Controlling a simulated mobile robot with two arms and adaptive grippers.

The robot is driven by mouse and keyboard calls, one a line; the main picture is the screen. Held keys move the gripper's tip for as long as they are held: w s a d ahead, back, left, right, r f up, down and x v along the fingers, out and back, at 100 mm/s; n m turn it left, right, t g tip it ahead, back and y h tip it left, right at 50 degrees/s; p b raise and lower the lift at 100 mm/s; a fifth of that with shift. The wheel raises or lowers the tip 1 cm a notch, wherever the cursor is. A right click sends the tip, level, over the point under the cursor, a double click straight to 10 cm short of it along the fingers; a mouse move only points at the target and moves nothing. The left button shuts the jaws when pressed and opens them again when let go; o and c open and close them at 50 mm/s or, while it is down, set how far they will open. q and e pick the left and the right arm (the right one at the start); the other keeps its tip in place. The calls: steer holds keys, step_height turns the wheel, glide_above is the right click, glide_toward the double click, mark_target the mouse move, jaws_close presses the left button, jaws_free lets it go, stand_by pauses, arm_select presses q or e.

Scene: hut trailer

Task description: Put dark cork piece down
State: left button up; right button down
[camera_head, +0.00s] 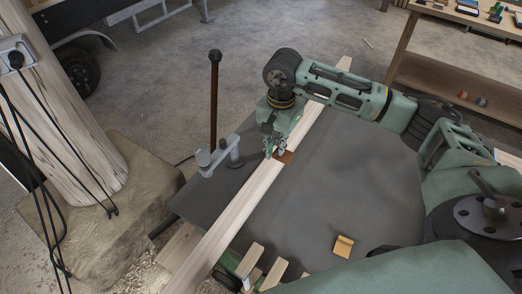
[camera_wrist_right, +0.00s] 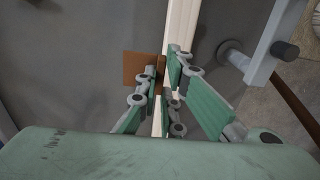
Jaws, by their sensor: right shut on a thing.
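The dark cork piece (camera_head: 285,157) is a small flat brown block. In the head view it shows at the fingertips of my right gripper (camera_head: 274,148), by the edge of a long pale wooden beam (camera_head: 236,212). In the right wrist view the dark cork piece (camera_wrist_right: 138,68) sits at the fingers of the right gripper (camera_wrist_right: 163,76), which is shut on it. The fingers hide part of it, and I cannot tell whether it touches the beam or the table. My left gripper is not in view.
The dark grey tabletop (camera_head: 335,200) is mostly bare right of the beam. A lighter orange-tan block (camera_head: 343,246) lies near its front. A grey clamp (camera_head: 218,156) stands left of the beam, near an upright brown rod (camera_head: 214,100).

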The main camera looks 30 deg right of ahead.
steer(key=w+a+f, duration=0.1)
steer(key=w+f+p, duration=0.1)
steer(key=w+a+f, duration=0.1)
steer(key=w, duration=0.1)
steer(key=shift+a, duration=0.3)
step_height(320, 180, down, 4)
steer(key=shift+r+p, duration=0.2)
steer(key=shift+p, duration=0.9)
steer(key=shift+f, duration=0.2)
steer(key=shift+f+b, duration=0.2)
steer(key=shift+b, duration=0.15)
steer(key=c, duration=1.9)
jaws_free()
steer(key=shift+r, duration=0.1)
steer(key=shift+r, duration=0.1)
step_height(320, 180, up, 12)
steer(key=b, duration=0.4)
